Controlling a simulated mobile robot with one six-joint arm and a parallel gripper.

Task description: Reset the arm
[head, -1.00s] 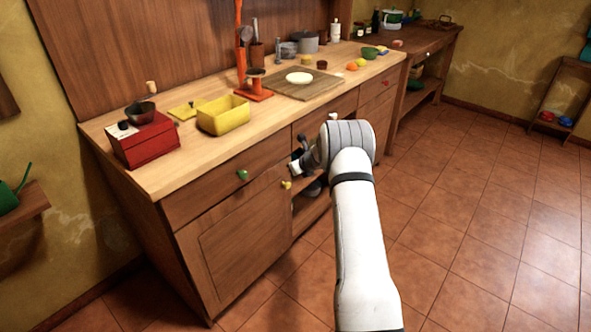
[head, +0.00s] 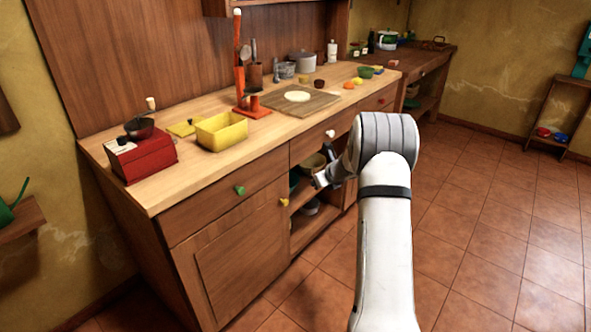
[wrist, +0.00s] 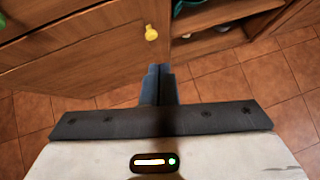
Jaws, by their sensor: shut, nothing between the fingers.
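My gripper (wrist: 159,72) is shut and empty in the wrist view, its two dark fingers together, pointing toward the wooden cabinet front. In the head view my gripper (head: 319,181) shows only in part at the left of my white arm, in front of the cabinet's open shelf section. The rest of it is hidden behind my own wrist. A yellow knob (head: 284,202) on the cabinet door is to the left of the gripper; it also shows above the fingers in the wrist view (wrist: 151,33).
The wooden counter (head: 190,176) carries a red box (head: 146,157), a yellow bin (head: 221,132) and a cutting board (head: 318,103). Bowls stand on the open shelves (head: 311,207) near my gripper. The tiled floor (head: 480,220) to the right is clear.

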